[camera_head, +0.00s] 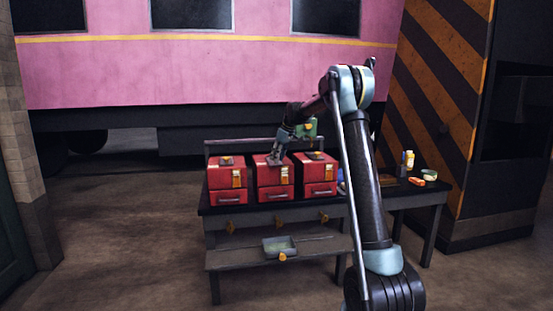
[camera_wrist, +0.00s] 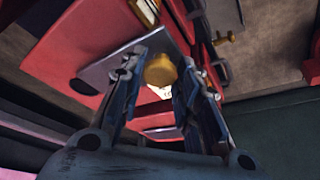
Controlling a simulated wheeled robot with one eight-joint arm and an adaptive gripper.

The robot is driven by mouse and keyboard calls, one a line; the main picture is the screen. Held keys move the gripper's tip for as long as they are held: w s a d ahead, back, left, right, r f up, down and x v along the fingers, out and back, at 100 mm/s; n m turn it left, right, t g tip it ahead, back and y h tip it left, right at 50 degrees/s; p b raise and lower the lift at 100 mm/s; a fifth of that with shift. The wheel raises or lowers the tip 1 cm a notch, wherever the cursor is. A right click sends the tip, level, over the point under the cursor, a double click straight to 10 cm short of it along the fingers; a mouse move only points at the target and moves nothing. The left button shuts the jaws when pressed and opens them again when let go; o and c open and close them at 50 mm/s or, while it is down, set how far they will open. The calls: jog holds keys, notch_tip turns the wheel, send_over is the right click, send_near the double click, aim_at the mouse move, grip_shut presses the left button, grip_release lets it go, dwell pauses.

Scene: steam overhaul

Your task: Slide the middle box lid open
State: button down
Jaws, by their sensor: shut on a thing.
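Three red boxes stand in a row on a dark bench. The middle box (camera_head: 273,178) has a drawer front with a handle and a yellow label. My gripper (camera_head: 277,156) reaches down onto its top from the upper right and hides part of its lid. In the wrist view my gripper (camera_wrist: 161,75) has its two fingers on either side of a round brass knob (camera_wrist: 160,68), shut on it. The knob stands on a grey lid plate (camera_wrist: 112,72) over a red box. How far the lid is open cannot be told.
The left box (camera_head: 226,180) and right box (camera_head: 317,178) stand close on each side. A lower shelf holds a grey tray (camera_head: 279,246). Small bottles (camera_head: 408,160) and an orange item (camera_head: 417,182) lie at the bench's right end. A pink carriage (camera_head: 200,65) is behind.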

jog(key=shift+s, duration=0.1)
jog(key=c, duration=1.2)
grip_release()
jog(key=v, duration=1.2)
